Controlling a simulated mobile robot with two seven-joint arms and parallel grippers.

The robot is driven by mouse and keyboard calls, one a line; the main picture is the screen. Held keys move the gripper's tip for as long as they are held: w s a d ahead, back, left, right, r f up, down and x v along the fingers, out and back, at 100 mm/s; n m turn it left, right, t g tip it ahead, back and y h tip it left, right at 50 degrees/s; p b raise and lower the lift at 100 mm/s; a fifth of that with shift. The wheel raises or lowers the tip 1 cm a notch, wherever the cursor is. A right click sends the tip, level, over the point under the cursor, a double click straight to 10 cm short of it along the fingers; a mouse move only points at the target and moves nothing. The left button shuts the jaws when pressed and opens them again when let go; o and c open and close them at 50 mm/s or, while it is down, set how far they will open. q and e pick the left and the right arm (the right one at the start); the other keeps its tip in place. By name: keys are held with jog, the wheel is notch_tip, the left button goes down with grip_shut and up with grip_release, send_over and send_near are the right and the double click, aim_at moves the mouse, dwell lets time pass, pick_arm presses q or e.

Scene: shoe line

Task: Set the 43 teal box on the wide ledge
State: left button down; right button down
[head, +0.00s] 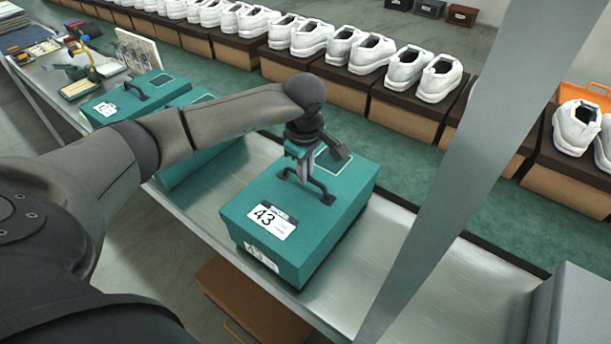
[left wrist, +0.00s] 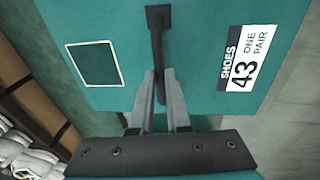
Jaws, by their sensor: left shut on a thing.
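The teal box marked 43 (head: 325,226) is at the metal ledge (head: 430,285) in the middle of the head view. Its black handle stands on its lid, and its label faces the front. My left gripper (head: 304,175) is above the lid and shut on the handle. In the left wrist view, the gripper fingers (left wrist: 160,92) close around the handle over the teal lid (left wrist: 205,60). I cannot tell whether the box's underside touches the ledge. My right gripper is not in view.
More teal boxes (head: 140,90) stand on the ledge to the left, one close behind my arm. A grey post (head: 450,160) rises to the right of the box. White shoes on brown boxes (head: 400,105) line the back. A grey block (head: 575,305) stands at the right end.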

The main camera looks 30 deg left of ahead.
pick_arm(q)
jog(key=shift+w+f, duration=0.1)
jog(key=shift+f, duration=0.7)
jog(key=c, duration=1.3)
grip_release()
jog(key=shift+f, duration=0.15)
jog(key=o, duration=0.4)
notch_tip(320, 180, up, 12)
jog(key=s+d, duration=0.1)
jog(key=s, duration=0.1)
jog(key=shift+p, duration=0.45)
